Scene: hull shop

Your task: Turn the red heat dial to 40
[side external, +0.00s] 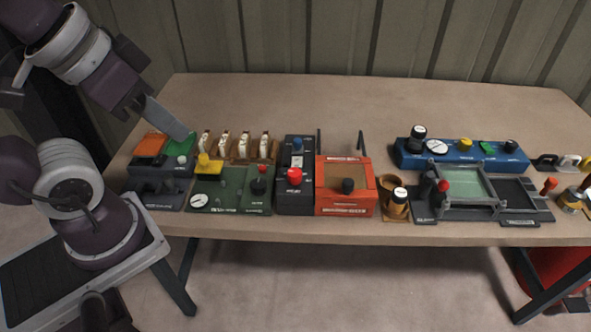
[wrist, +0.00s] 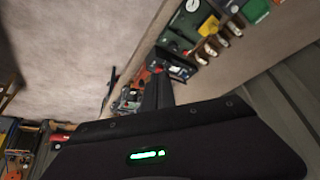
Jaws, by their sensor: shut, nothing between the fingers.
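A black unit (side external: 283,199) left of centre carries a red round knob (side external: 294,176) at its front and a blue knob (side external: 297,144) at its back. Another red knob (side external: 259,169) stands on the green panel (side external: 232,184) just left of it. The labels and scale marks are too small to read, so I cannot tell which red knob is the heat dial or its setting. My gripper (side external: 187,136) is shut and empty, above the back left of the bench, over the orange and green pads and away from the red knobs. Its shut fingers also show in the wrist view (wrist: 157,92).
An orange box (side external: 345,205) stands right of the black unit, with thin upright rods behind. A row of cream-and-brown pieces (side external: 244,146) stands behind the green panel. A blue unit (side external: 460,160) with knobs is farther right. The back strip of the bench (side external: 330,105) is clear.

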